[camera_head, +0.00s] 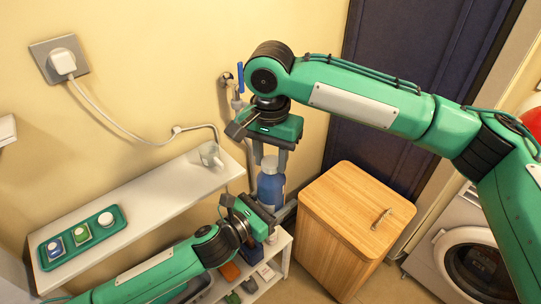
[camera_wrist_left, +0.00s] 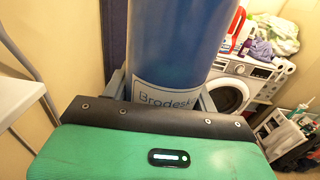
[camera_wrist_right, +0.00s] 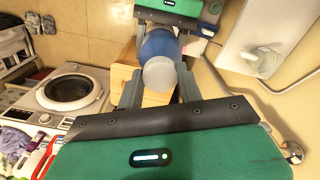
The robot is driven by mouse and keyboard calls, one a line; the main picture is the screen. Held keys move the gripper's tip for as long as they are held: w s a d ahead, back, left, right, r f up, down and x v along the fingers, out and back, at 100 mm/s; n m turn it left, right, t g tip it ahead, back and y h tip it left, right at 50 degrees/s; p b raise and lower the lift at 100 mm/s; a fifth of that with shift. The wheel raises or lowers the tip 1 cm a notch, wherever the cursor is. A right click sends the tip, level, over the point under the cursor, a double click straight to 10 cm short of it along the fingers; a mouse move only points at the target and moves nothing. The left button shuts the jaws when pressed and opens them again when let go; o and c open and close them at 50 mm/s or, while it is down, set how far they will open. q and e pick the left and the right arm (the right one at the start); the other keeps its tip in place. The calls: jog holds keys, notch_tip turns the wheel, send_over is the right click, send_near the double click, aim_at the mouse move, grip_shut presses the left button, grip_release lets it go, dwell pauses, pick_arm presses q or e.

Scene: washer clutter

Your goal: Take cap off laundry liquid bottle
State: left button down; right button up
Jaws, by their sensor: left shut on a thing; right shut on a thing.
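The laundry liquid bottle (camera_head: 269,192) is blue and stands upright in the head view between my two grippers. Its pale grey cap (camera_wrist_right: 160,73) faces the camera in the right wrist view. My right gripper (camera_head: 270,165) comes down from above and is shut on the cap, one finger on each side. My left gripper (camera_head: 272,212) comes in from the lower left and is shut on the bottle's body. The left wrist view shows the blue body (camera_wrist_left: 172,45) close up, with part of a printed label, between the left fingers. The bottle's lower part is hidden in the head view.
A white shelf (camera_head: 150,205) holds a green tray (camera_head: 55,262) and a clear cup (camera_head: 211,154). A wooden cabinet (camera_head: 350,210) stands right of the bottle, with a washing machine (camera_head: 450,250) beyond. A low white rack with items stands below the left gripper.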

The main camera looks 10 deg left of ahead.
pick_arm(q)
jog(key=shift+s+d+r, duration=0.1)
pick_arm(e)
jog(key=n, duration=0.4)
jog(key=shift+a, duration=0.1)
jog(key=n, duration=0.4)
jog(key=shift+r, duration=0.1)
jog(key=n, duration=1.4)
jog(key=shift+d, duration=0.2)
jog(key=n, duration=0.4)
jog(key=shift+w, duration=0.15)
jog(key=n, duration=0.5)
jog(key=shift+w+r, duration=0.1)
jog(key=n, duration=0.4)
jog(key=shift+n, duration=0.4)
